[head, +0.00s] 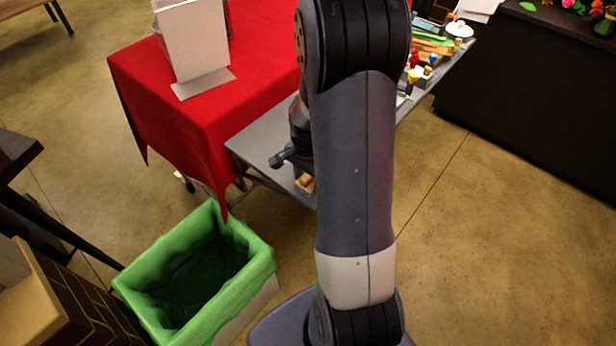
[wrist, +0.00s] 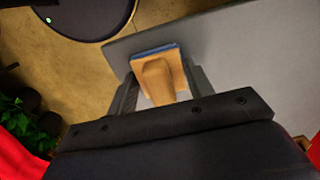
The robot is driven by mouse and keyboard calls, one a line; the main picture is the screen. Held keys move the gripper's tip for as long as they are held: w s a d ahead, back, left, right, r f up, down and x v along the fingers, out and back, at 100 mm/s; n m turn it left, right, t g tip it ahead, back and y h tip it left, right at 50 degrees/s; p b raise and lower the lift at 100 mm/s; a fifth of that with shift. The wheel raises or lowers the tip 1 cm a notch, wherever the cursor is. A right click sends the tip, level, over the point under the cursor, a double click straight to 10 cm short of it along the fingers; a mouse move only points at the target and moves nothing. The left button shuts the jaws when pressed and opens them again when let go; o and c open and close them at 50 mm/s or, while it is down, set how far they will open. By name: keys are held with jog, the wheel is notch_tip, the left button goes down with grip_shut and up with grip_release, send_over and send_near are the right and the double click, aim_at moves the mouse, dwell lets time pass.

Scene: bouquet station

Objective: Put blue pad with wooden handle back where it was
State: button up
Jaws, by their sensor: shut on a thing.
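The blue pad with wooden handle (wrist: 157,72) is in my gripper (wrist: 160,95), between the two fingers. Its wooden handle and block face the wrist camera, and a thin blue edge shows at the far side. In the head view the pad (head: 305,183) shows as a small wooden piece with a blue edge, at the front edge of the grey table (head: 262,135). My arm hides much of that table and most of my gripper. I cannot tell whether the pad touches the table.
A red-covered table (head: 150,85) with a white upright board (head: 192,40) stands at the left. A green-lined bin (head: 255,262) is on the floor in front. Several small coloured items (head: 433,45) crowd the grey table's far end. Open floor lies at the right.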

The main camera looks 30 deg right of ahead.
jog(key=shift+f, duration=0.1)
jog(key=shift+f, duration=0.15)
jog(key=o, duration=0.9)
jog(key=shift+o, duration=0.2)
notch_tip(320, 180, up, 12)
jog(key=shift+r, duration=0.25)
